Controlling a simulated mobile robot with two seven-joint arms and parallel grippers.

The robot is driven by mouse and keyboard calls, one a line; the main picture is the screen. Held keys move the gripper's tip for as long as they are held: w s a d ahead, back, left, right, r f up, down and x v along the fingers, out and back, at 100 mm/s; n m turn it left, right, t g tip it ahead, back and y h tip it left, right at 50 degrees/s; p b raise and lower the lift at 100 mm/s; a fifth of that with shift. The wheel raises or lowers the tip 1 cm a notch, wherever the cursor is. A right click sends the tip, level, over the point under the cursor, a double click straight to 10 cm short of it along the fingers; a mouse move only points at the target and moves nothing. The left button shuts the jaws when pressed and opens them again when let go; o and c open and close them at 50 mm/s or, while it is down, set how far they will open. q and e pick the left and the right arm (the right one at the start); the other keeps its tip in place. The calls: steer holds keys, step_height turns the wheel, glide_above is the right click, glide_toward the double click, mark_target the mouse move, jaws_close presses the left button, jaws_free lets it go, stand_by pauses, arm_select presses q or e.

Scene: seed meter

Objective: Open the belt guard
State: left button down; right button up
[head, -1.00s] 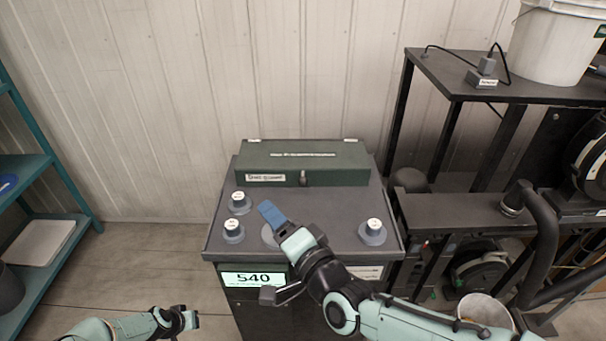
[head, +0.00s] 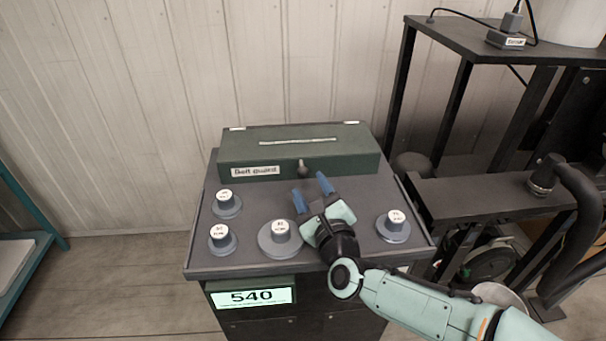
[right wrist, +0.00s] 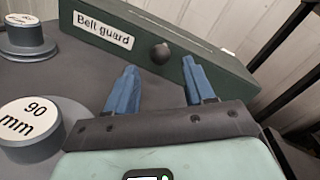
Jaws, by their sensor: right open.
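The belt guard (head: 345,157) is a dark green box with a white "Belt guard" label, lying closed at the back of the grey cabinet top. A small dark round knob (head: 303,168) sits on its front face. In the right wrist view, the knob (right wrist: 160,53) shows beyond and between my fingertips. My right gripper (head: 311,189) is open, with blue fingers pointing at the guard's front. The fingers appear just short of the knob, with nothing between them. My left gripper is out of the head view.
Several round grey knobs with white caps stand on the cabinet top, one (head: 280,238) just left of my right gripper and one (head: 393,226) to its right. A display (head: 252,297) reads 540. A black bench (head: 480,203) stands at right.

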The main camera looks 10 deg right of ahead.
mark_target(305, 176)
steer(key=shift+w+a, duration=0.2)
steer(key=shift+w, duration=0.8)
steer(key=shift+w+a, duration=0.2)
steer(key=shift+w, duration=0.85)
steer(key=shift+w+a, duration=0.2)
steer(key=shift+w, duration=0.8)
jaws_close()
